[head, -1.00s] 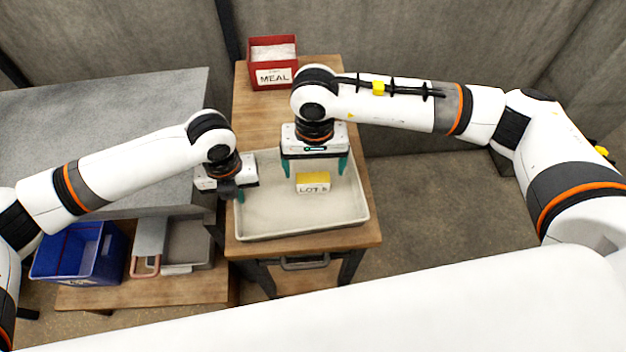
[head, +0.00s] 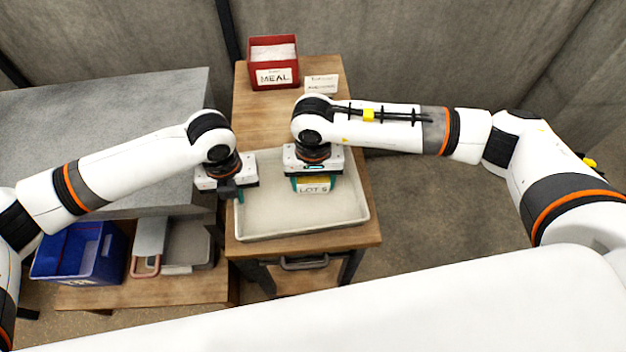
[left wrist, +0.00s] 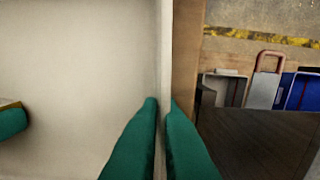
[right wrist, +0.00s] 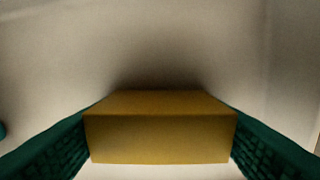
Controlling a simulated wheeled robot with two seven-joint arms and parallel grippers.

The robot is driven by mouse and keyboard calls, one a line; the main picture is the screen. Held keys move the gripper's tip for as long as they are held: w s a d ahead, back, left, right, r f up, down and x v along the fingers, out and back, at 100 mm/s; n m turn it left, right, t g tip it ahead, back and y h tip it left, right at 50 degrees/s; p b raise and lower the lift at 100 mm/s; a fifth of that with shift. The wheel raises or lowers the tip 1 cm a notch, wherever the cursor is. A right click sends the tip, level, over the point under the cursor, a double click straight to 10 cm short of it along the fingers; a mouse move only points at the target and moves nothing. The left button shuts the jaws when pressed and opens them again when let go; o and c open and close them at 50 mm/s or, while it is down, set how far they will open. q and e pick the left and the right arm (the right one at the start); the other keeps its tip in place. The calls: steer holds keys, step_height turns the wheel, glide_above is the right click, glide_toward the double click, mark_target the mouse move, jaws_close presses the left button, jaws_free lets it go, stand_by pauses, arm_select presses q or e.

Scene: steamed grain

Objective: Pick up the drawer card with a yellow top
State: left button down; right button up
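The drawer card (head: 314,189) has a yellow top and a white front reading "LOT" plus a character I cannot make out. It is in or just over the pale tray (head: 300,232); whether its underside touches the floor is unclear. My right gripper (head: 314,184) is shut on it, one green finger on each side. In the right wrist view the card's yellow top (right wrist: 160,135) fills the space between the fingers. My left gripper (head: 238,193) is at the tray's left wall. In the left wrist view its fingers (left wrist: 163,103) are close together with the tray wall (left wrist: 164,60) between them.
A red "MEAL" box (head: 273,62) and a small white sign (head: 321,84) stand at the back of the wooden table (head: 265,120). At lower left are a blue bin (head: 80,255) and a grey container (head: 187,245). The tray around the card is clear.

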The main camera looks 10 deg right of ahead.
steer(key=shift+r, duration=0.1)
steer(key=shift+c, duration=0.2)
step_height(320, 180, up, 10)
steer(key=shift+f, duration=0.1)
stand_by(0.3)
arm_select(q)
steer(key=c, duration=1.5)
jaws_free()
steer(key=shift+c, duration=0.2)
steer(key=shift+r, duration=0.1)
step_height(320, 180, up, 12)
